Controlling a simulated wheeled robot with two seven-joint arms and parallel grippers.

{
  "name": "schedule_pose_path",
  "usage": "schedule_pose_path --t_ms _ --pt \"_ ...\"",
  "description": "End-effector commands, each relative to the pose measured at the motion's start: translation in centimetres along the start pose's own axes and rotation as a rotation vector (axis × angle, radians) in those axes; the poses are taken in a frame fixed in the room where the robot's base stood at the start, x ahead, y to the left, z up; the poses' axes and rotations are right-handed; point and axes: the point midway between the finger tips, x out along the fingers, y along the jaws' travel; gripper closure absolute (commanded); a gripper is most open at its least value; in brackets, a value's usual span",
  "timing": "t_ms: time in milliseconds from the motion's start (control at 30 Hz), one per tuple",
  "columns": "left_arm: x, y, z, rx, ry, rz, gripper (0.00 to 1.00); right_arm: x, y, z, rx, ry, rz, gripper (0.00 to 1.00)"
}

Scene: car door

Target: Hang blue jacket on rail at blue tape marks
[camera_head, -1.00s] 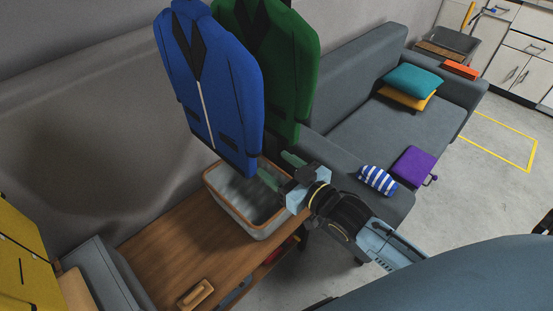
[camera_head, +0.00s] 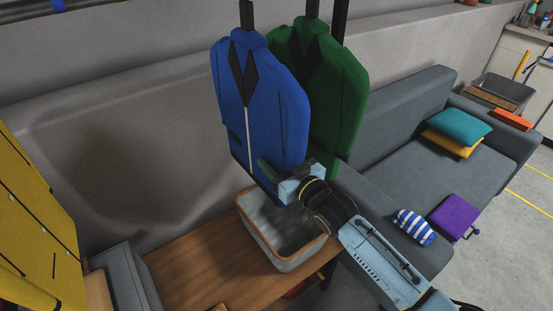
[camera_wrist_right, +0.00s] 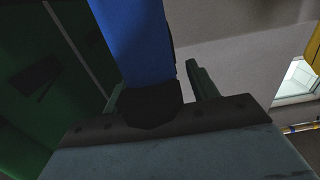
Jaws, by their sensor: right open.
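The blue jacket (camera_head: 262,105) hangs upright in the head view, left of and partly in front of a green jacket (camera_head: 330,90). My right gripper (camera_head: 282,172) is open at the blue jacket's lower right edge. In the right wrist view, the blue jacket (camera_wrist_right: 140,40) extends down between the two open fingers of the gripper (camera_wrist_right: 160,88). Whether the fingers touch it I cannot tell. Small blue marks (camera_head: 57,5) show at the top left edge of the head view, possibly tape. The rail there is mostly cut off. My left gripper is not in view.
A grey bin (camera_head: 275,238) stands on a wooden table (camera_head: 195,265) below the jackets. A grey sofa (camera_head: 400,140) with cushions is on the right. A yellow piece (camera_head: 35,225) stands at the left edge. The wall left of the jackets is clear.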

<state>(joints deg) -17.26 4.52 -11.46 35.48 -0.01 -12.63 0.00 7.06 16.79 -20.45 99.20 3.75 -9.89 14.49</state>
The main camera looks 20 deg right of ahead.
Motion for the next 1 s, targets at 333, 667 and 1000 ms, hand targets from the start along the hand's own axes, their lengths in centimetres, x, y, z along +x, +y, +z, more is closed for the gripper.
schedule_pose_path --t_ms 333,667,1000 --pt "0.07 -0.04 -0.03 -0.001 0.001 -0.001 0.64 0.91 -0.02 0.01 -0.001 -0.001 -0.001 0.42" --pt "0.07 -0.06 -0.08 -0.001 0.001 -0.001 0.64 0.88 -0.01 0.00 0.000 0.000 0.000 0.75" --pt "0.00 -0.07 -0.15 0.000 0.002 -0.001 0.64 0.87 -0.01 -0.06 -0.001 0.000 0.000 1.00"
